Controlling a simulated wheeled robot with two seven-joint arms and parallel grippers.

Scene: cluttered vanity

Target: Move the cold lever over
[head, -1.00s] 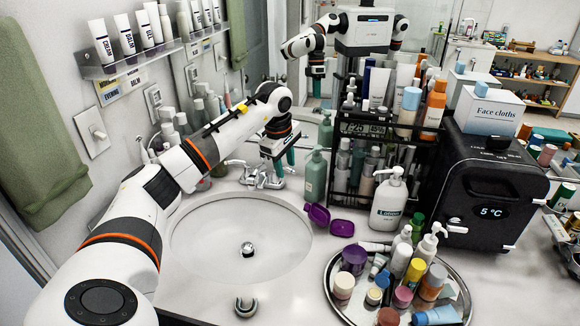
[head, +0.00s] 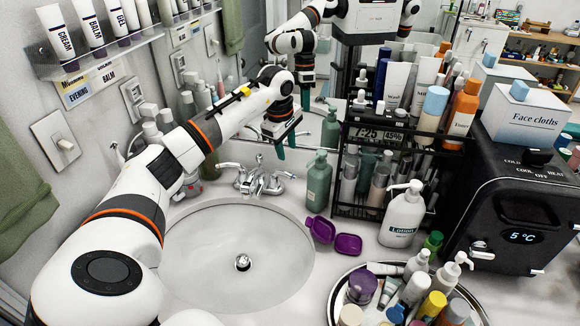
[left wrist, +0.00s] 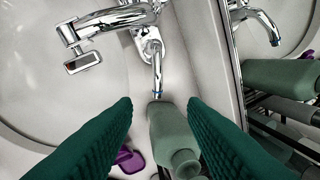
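The chrome faucet (head: 256,178) stands behind the white sink (head: 180,235), with a lever on each side. The right lever (head: 285,176) points to the right. In the left wrist view, a lever with a blue-marked tip (left wrist: 157,78), apparently this cold lever, points down the picture toward the gap between the fingers. The flat-ended spout (left wrist: 72,36) is left of it. My left gripper (head: 286,142) hangs above and behind the right lever. Its green fingers (left wrist: 161,103) are apart with nothing gripped. I cannot judge its exact height. My right gripper is not in view.
A green pump bottle (head: 318,185) stands right of the lever and shows below the fingers in the left wrist view (left wrist: 173,140). An open purple case (head: 335,236), a lotion bottle (head: 404,215) and a black rack (head: 385,150) are close by. A mirror backs the counter.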

